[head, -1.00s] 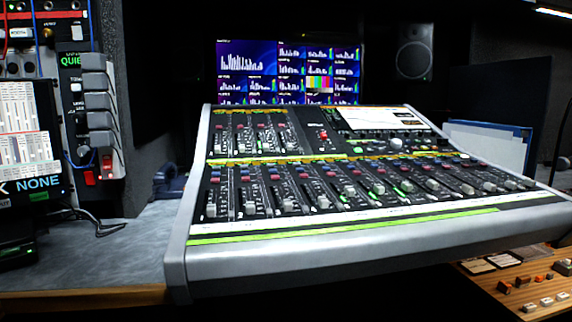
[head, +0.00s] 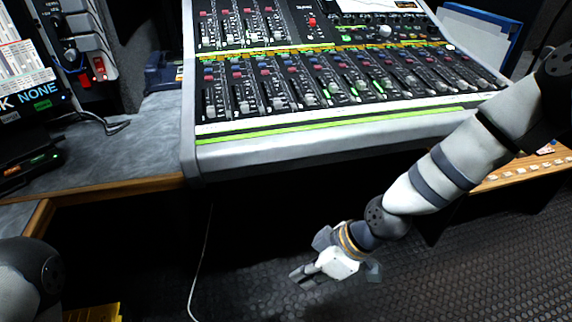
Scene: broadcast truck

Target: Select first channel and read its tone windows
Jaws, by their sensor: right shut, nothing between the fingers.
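The mixing console (head: 330,130) fills the upper middle of the head view, with rows of channel strips, faders and small coloured buttons. The leftmost channel strip (head: 212,95) of the lower fader row is in plain view. My right gripper (head: 300,273) is shut and empty, below and in front of the console over the dark floor, touching nothing. Part of my left arm (head: 30,275) shows at the lower left; its gripper is out of view. The screen on the left (head: 25,75) shows bars and the word NONE. The monitor behind the console is out of view.
A grey desk (head: 120,150) with a wooden edge lies left of the console. A black box (head: 30,160) and a cable rest on it. A wooden panel with buttons (head: 520,172) is at the right. A white cable (head: 200,260) hangs below the console.

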